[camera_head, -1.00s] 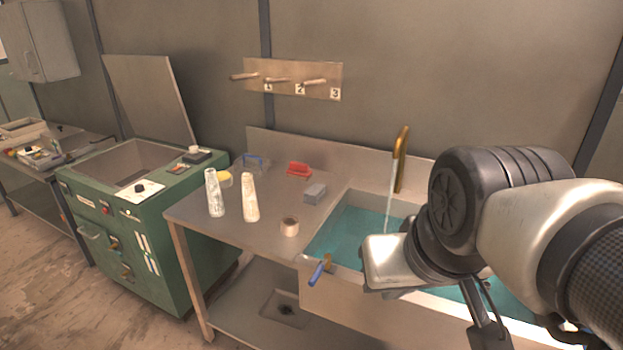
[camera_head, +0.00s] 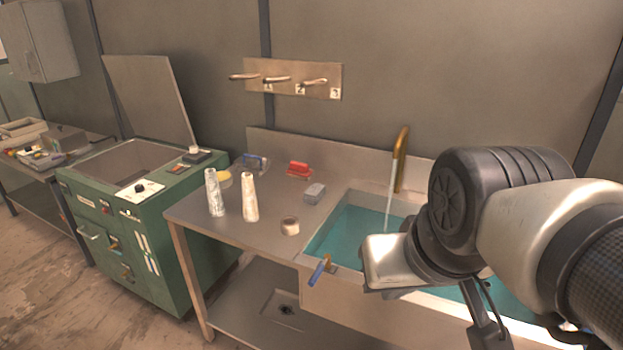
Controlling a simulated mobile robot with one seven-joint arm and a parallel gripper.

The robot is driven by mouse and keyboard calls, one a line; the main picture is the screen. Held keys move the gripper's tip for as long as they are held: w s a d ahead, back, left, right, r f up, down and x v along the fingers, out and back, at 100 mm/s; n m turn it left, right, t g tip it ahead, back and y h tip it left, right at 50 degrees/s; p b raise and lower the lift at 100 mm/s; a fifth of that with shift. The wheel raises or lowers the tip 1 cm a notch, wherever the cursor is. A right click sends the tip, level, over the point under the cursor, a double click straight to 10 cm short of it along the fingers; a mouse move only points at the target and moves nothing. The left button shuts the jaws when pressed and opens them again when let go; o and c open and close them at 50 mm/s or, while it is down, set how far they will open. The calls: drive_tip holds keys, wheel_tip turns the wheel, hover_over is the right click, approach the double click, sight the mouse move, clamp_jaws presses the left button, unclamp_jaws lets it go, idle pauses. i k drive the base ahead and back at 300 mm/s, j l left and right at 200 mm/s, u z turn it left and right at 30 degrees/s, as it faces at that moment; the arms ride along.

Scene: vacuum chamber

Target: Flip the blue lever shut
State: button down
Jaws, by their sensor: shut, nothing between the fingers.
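The blue lever (camera_head: 320,270) sits on a small brass valve (camera_head: 329,259) at the front left corner of the sink. It slants down and to the left, out over the sink's front face. My arm fills the right side, in front of the sink, and its nearest pale link ends a little right of the lever with a gap between them. A dark part of my arm reaches down to the bottom edge. I cannot make out my gripper's fingertips, and nothing touches the lever.
The sink (camera_head: 318,292) holds teal water, with a stream falling from a brass faucet (camera_head: 401,160). Two pale bottles (camera_head: 214,193) (camera_head: 249,197), a tape roll (camera_head: 290,226), a grey block (camera_head: 315,193) and a red item (camera_head: 299,169) stand on the counter (camera_head: 205,226). A green cabinet (camera_head: 150,235) stands left.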

sight(320, 272)
drive_tip(key=i+j+z, duration=0.2)
drive_tip(key=z, duration=0.2)
drive_tip(key=i+j+z, duration=0.25)
drive_tip(key=z, duration=0.2)
drive_tip(key=i, duration=0.05)
